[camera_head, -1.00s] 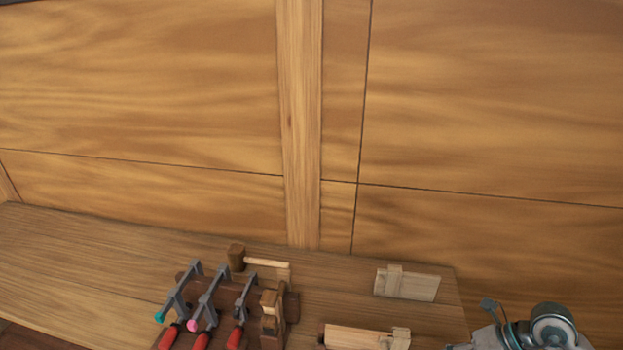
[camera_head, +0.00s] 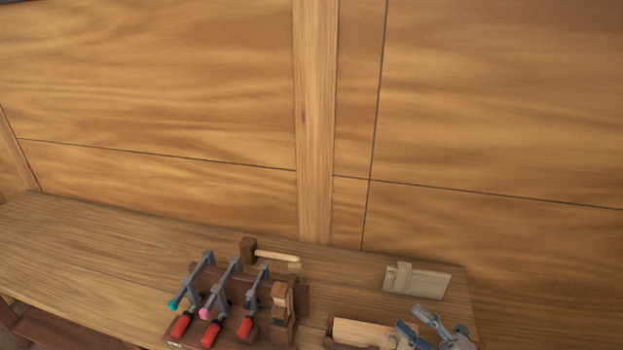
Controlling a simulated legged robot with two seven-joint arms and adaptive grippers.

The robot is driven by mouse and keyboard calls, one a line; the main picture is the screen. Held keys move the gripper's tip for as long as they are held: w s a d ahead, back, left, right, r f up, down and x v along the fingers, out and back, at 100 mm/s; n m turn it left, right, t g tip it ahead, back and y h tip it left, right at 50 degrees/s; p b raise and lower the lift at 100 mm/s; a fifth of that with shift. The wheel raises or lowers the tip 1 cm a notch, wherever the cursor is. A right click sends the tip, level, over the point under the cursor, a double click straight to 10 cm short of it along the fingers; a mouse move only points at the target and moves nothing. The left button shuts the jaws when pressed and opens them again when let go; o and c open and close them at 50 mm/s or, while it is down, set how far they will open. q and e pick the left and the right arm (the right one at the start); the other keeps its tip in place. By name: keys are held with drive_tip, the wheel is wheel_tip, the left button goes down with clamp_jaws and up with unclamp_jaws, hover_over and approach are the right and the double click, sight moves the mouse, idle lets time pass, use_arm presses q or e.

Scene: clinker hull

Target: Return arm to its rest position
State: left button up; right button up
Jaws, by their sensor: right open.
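My right gripper (camera_head: 410,317) shows at the bottom edge, right of centre, with its grey fingers apart and nothing seen between them. It is over or beside the right end of a pale wooden block (camera_head: 362,332) on a darker base, and hides part of that end. I cannot tell whether it touches the block. The rest of my right arm is mostly below the picture. My left gripper is not in view.
A wooden bench (camera_head: 110,245) runs along a plank wall. A rack (camera_head: 178,340) holds clamps (camera_head: 222,290) with red handles. A mallet (camera_head: 250,250) lies behind it. A pale wooden piece (camera_head: 418,281) lies near the bench's right end. The bench's left part is clear.

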drive_tip(key=w+d+f+m+t+h, duration=0.2)
drive_tip(key=d+f+m+t+h, duration=0.15)
drive_tip(key=f+m+h, duration=0.4)
drive_tip(key=w+d+f+m+t+h, duration=0.25)
drive_tip(key=d+f+m+h, duration=0.2)
drive_tip(key=m+h, duration=0.55)
drive_tip(key=s+d+f+m+g+h, duration=0.15)
drive_tip(key=s+f+m+g, duration=0.35)
drive_tip(key=f, duration=0.7)
drive_tip(key=s+a+f+g+y, duration=0.1)
drive_tip(key=s+a+f+g, duration=0.4)
drive_tip(key=s+f, duration=0.3)
drive_tip(key=s+a+f+g+y, duration=0.1)
drive_tip(key=s+a+f+g, duration=0.45)
drive_tip(key=s, duration=0.55)
wheel_tip(320, 180, down, 24)
drive_tip(key=r+g+b, duration=0.1)
drive_tip(key=b, duration=0.5)
drive_tip(key=s+d+f+b, duration=0.1)
drive_tip(key=s+f+b, duration=0.1)
drive_tip(key=f, duration=0.8)
drive_tip(key=s+f+g+b, duration=0.1)
drive_tip(key=s+f, duration=0.3)
drive_tip(key=f, duration=0.6)
drive_tip(key=shift+s+d+f+m+b, duration=0.15)
drive_tip(key=shift+s+d+m+b, duration=0.05)
drive_tip(key=shift+d+m+b, duration=0.25)
